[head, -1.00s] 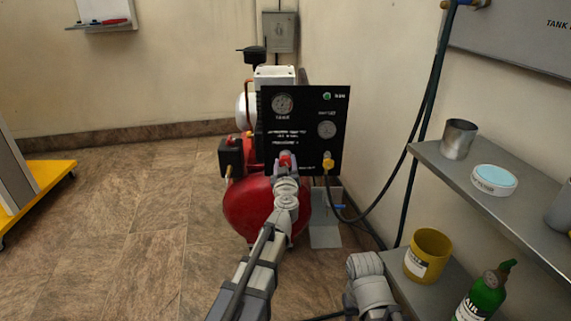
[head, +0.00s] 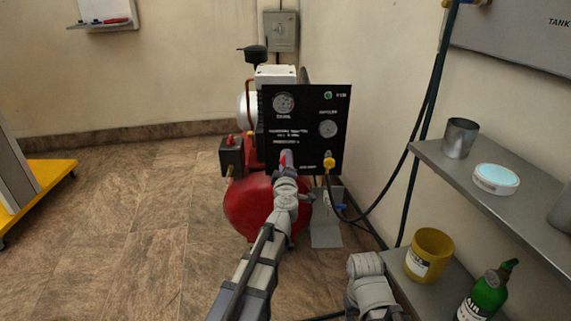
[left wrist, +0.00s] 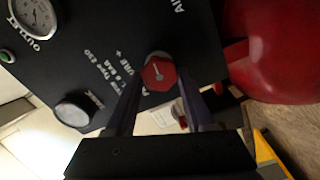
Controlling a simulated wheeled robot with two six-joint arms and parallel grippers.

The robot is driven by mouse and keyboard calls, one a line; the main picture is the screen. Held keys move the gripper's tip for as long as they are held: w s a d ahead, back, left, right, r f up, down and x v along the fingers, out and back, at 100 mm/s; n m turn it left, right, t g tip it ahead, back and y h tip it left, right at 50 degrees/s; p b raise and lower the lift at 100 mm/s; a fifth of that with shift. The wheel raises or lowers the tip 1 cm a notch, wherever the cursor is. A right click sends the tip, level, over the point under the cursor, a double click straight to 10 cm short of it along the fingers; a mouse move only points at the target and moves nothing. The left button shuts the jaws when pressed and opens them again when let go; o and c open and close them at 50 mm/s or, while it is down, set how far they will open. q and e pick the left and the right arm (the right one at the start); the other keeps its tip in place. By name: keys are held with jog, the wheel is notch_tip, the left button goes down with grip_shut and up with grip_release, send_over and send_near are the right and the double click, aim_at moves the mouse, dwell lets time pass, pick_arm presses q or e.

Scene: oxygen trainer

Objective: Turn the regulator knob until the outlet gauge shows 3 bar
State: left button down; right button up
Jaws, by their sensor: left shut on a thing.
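The red regulator knob (head: 283,159) is low on the black panel (head: 300,158). My left gripper (head: 287,160) is shut on the knob, with its jaws turned nearly edge-on in the head view. In the left wrist view the hexagonal knob (left wrist: 158,73) with a white pointer mark sits between the two fingertips (left wrist: 160,82). The outlet gauge (head: 328,129) is at the panel's right; it also shows at the upper left of the left wrist view (left wrist: 33,17). Its reading is too small to tell.
The tank gauge (head: 284,103) is at the panel's upper left. A yellow fitting (head: 329,162) with a dark hose is just right of the knob. The red compressor tank (head: 250,208) is below. A shelf (head: 470,190) with a metal cup (head: 460,138) stands at the right.

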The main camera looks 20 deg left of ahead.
pick_arm(q)
jog(key=shift+f+n, duration=0.1)
jog(key=shift+n, duration=1.4)
jog(key=shift+c, duration=1.4)
grip_release()
jog(key=v, duration=0.7)
jog(key=shift+s, duration=0.4)
jog(key=shift+d, duration=0.1)
